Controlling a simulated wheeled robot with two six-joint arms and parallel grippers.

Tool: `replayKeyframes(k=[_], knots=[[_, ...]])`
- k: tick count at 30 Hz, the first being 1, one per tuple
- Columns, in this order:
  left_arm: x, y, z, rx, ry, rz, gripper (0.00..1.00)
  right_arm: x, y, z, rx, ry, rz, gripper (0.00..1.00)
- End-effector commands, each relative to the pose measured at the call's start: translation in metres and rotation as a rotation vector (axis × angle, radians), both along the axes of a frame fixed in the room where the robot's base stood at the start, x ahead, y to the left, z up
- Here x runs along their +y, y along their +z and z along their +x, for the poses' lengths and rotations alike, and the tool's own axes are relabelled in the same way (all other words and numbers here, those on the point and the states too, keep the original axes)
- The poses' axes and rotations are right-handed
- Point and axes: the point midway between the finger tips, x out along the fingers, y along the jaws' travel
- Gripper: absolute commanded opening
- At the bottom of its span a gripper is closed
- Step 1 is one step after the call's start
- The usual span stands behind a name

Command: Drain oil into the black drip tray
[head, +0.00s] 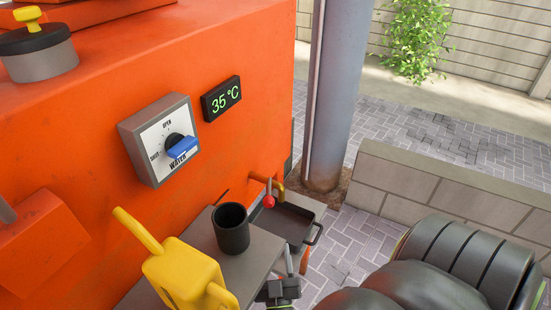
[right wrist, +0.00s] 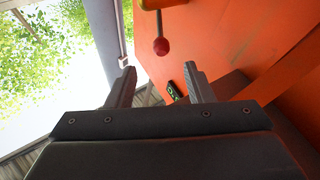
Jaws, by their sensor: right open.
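The black drip tray (head: 288,221) sits on a grey stand beside the orange machine, below a small brass drain tap (head: 277,187). A red ball knob (head: 269,201) on a lever hangs at the tap. The knob also shows in the right wrist view (right wrist: 161,46), beyond the fingertips. My right gripper (right wrist: 160,70) is open and empty, with the knob apart from its fingers. In the head view, my right gripper and wrist are low in the picture, in front of the tray. My left gripper is not in view. I cannot see oil in the tray.
A black cup (head: 231,228) and a yellow can (head: 183,274) stand left of the tray. A water dial panel (head: 163,139) with a blue handle and a 35 °C display (head: 221,99) are on the orange machine (head: 258,80). A grey post (head: 340,90) stands behind.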

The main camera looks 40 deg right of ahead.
Motion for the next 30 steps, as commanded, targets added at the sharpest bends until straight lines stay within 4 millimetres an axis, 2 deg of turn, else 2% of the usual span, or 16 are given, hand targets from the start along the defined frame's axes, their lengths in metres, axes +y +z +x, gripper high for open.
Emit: replayKeyframes(k=[7,25,28,30], knots=[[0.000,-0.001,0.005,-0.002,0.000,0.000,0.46,0.012,-0.008,-0.016,0.000,0.000,0.000,0.47],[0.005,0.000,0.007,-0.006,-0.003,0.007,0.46,0.013,-0.009,-0.016,0.004,0.005,0.002,0.47],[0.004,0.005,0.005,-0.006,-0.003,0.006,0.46,0.016,-0.018,-0.012,0.052,0.052,0.017,0.47],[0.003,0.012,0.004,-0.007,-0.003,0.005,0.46,0.022,-0.036,-0.007,0.131,0.122,0.048,0.47]])
